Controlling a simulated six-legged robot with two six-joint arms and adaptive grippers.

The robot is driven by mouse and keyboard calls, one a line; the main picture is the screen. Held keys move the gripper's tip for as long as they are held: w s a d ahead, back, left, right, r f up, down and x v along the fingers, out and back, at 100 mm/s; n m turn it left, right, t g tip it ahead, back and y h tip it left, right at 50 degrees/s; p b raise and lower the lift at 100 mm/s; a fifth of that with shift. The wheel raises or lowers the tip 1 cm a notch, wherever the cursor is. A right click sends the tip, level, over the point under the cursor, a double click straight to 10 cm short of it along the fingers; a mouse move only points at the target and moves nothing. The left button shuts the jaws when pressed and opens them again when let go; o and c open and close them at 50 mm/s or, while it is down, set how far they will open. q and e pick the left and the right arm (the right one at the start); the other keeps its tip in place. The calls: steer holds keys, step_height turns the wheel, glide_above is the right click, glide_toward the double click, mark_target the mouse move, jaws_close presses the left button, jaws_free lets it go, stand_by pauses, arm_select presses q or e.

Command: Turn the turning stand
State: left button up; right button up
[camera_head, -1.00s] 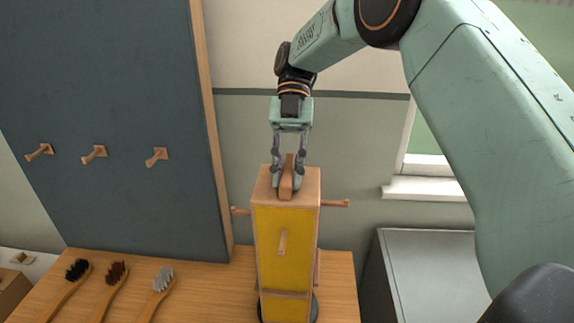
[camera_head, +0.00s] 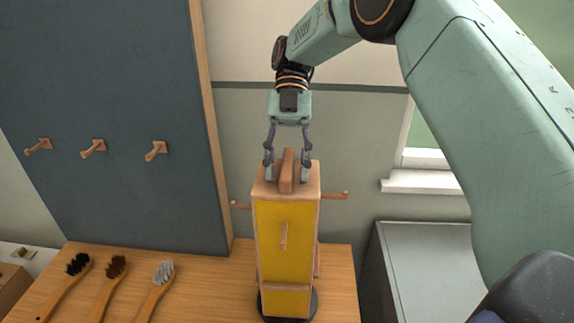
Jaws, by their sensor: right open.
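The turning stand (camera_head: 284,240) is a tall wooden post with a yellow front panel. It stands upright on a dark round base (camera_head: 313,308) on the wooden table. Pegs stick out from its left, right and front faces. A wooden handle (camera_head: 287,171) rises from its top. My right gripper (camera_head: 287,178) points down over the top, open, with one finger on each side of the handle and a gap to it. My left gripper is not in view.
Three brushes with black (camera_head: 78,264), brown (camera_head: 116,266) and grey (camera_head: 163,272) bristles lie on the table (camera_head: 215,285) at left. A dark board (camera_head: 110,80) with three pegs stands behind. A grey cabinet (camera_head: 425,265) is at right.

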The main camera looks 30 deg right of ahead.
steer(key=shift+r, duration=0.1)
step_height(320, 180, up, 10)
steer(key=shift+f, duration=0.1)
stand_by(0.4)
steer(key=shift+s, duration=0.1)
stand_by(0.4)
